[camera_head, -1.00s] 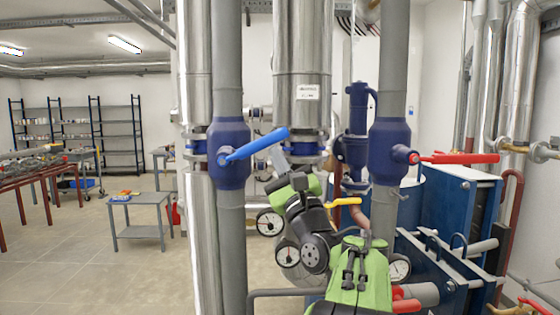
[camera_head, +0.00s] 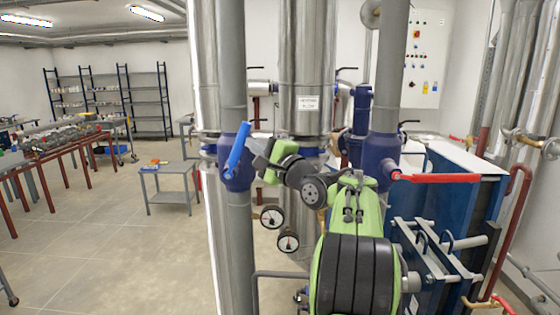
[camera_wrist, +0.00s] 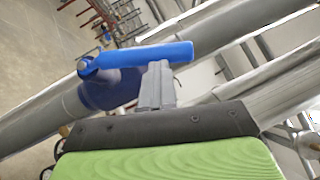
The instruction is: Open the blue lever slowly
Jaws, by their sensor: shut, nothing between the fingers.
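The blue lever (camera_head: 238,150) sits on the dark blue valve body (camera_head: 236,181) of a grey vertical pipe. In the head view it points steeply up and slightly right. In the wrist view the blue lever (camera_wrist: 145,55) runs across the picture from its pivot at left. My gripper (camera_head: 257,163) is to the right of the lever. In the wrist view my gripper (camera_wrist: 158,68) is shut and empty, with its grey fingertips at the lever's lower edge near the free end. They appear to touch it; exact contact is hard to tell.
A red lever (camera_head: 437,178) on a second blue valve points right. Gauges (camera_head: 272,216) hang below my wrist. A blue plate exchanger (camera_head: 440,215) stands at right. A small grey table (camera_head: 170,180) and open floor lie to the left.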

